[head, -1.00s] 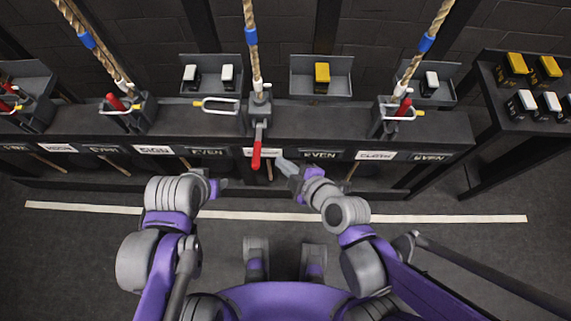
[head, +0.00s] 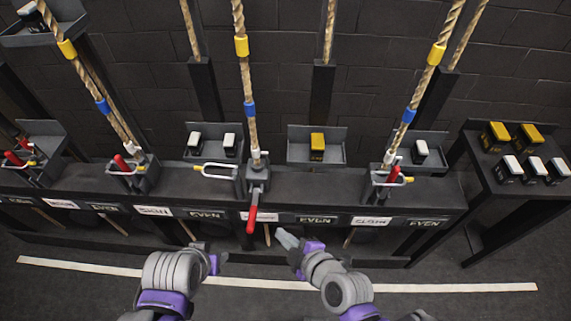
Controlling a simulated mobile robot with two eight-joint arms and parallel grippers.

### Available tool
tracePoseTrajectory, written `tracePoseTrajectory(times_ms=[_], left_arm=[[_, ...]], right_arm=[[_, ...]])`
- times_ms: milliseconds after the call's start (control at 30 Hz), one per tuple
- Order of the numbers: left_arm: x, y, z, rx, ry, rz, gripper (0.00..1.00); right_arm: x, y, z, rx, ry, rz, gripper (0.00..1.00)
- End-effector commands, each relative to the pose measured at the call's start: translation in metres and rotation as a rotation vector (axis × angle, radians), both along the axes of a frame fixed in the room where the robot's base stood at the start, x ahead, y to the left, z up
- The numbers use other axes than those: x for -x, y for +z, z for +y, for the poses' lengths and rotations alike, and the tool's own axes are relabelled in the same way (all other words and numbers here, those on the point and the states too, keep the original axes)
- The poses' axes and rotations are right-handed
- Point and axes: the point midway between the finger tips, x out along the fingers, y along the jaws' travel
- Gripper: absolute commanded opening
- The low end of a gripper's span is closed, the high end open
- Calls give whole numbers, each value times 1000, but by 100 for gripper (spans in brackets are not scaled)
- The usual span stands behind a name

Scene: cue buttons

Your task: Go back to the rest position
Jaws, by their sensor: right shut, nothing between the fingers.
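My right gripper (head: 287,241) is shut and empty, just right of and below the red lever handle (head: 252,219) in the head view. A gap shows between them. My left gripper (head: 220,258) is at the lower left of that lever, in front of the bench. Its fingers are small and dark, so I cannot tell whether they are open or shut. Both forearms come up from the bottom edge.
A long dark bench (head: 330,195) with rope locks, labels and trays stands ahead. A side table (head: 475,180) at right holds several yellow and white blocks. A pale line (head: 450,288) crosses the clear floor.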

Motion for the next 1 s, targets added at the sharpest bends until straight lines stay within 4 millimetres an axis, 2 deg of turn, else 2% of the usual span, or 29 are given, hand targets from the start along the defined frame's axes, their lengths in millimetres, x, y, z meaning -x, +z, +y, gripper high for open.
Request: tracePoseTrajectory(times_ms=[233,367,567,700,800,900,1000], left_arm=[[0,2,0,0,0,-1,50],[-2,10,0,0,0,-4,50],[-6,31,0,0,0,-12,50],[-10,45,0,0,0,-19,50],[-12,52,0,0,0,-23,50],[-13,56,0,0,0,-26,50],[-14,58,0,0,0,-27,50]], right_arm=[[-1,1,-4,-7,-18,20,0],[-4,7,-23,-51,-125,133,0],[0,24,-85,-177,-502,434,0],[13,39,-132,-275,-826,601,0],[25,50,-160,-336,-1030,670,0],[34,57,-178,-383,-1178,707,0],[40,61,-188,-411,-1260,723,0]])
